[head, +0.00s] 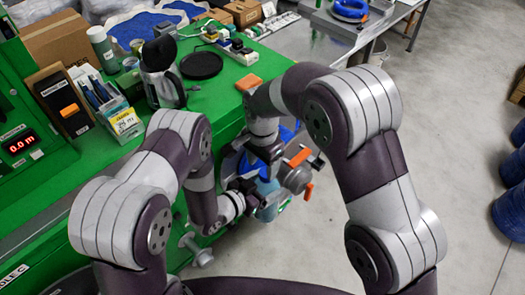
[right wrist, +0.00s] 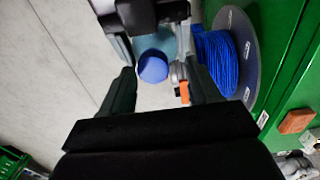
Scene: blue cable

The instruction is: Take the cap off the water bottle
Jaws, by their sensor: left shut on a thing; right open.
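The water bottle (head: 268,188) is a pale blue-teal shape low in front of the green bench in the head view, partly hidden by my grippers. In the right wrist view, part of its translucent body (right wrist: 160,42) shows behind a round blue cap (right wrist: 152,67). My left gripper (head: 251,190) is shut on the bottle; its dark jaws show at the top of the right wrist view. My right gripper (right wrist: 158,70) is open, with its fingers on either side of the cap. In the head view it (head: 264,160) points down just above the bottle. I cannot tell whether the fingers touch the cap.
A cable reel (right wrist: 224,58) with blue cable is close beside the bottle, with metal and orange machine parts (head: 298,176). The green bench (head: 215,100) holds a kettle (head: 160,75), a black plate (head: 201,65) and boxes. Open floor (head: 460,150) lies at right.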

